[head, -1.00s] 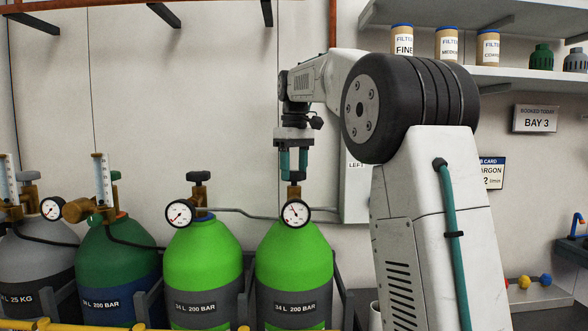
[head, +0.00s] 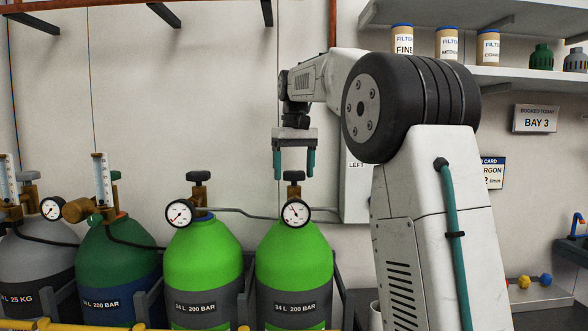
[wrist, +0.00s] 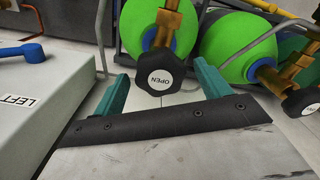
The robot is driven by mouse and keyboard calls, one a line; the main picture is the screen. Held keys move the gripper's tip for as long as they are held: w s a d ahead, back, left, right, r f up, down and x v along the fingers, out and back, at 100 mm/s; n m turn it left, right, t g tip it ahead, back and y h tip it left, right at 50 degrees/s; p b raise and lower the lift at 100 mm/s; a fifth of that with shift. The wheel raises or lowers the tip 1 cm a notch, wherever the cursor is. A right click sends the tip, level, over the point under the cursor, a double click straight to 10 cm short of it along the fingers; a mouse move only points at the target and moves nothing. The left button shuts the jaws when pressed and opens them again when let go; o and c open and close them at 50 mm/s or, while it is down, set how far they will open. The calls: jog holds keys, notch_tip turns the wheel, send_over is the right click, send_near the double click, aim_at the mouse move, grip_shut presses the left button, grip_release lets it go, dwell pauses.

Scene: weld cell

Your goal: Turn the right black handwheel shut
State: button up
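The right black handwheel (head: 293,176) sits on the brass valve of the right light-green cylinder (head: 293,255), above a white gauge (head: 295,212). In the wrist view the handwheel (wrist: 157,75) shows a white cap reading OPEN. My gripper (head: 294,168) points down over this handwheel with its teal fingers spread. The fingertips reach about the handwheel's top, one on each side, with visible gaps. In the wrist view my gripper (wrist: 160,85) is open and holds nothing. The left black handwheel (head: 198,177) is on the neighbouring light-green cylinder (head: 203,255).
A pale box (wrist: 40,125) marked LEFT, with a blue lever (wrist: 25,52), stands beside the right cylinder. Thin grey pipes (head: 245,212) run behind the valves. Dark-green (head: 115,255) and grey (head: 35,260) cylinders stand at left. Shelves (head: 520,80) hang at upper right.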

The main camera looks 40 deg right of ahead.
notch_tip(320, 180, up, 8)
jog(key=shift+f, duration=0.1)
dwell(0.4)
dwell(0.5)
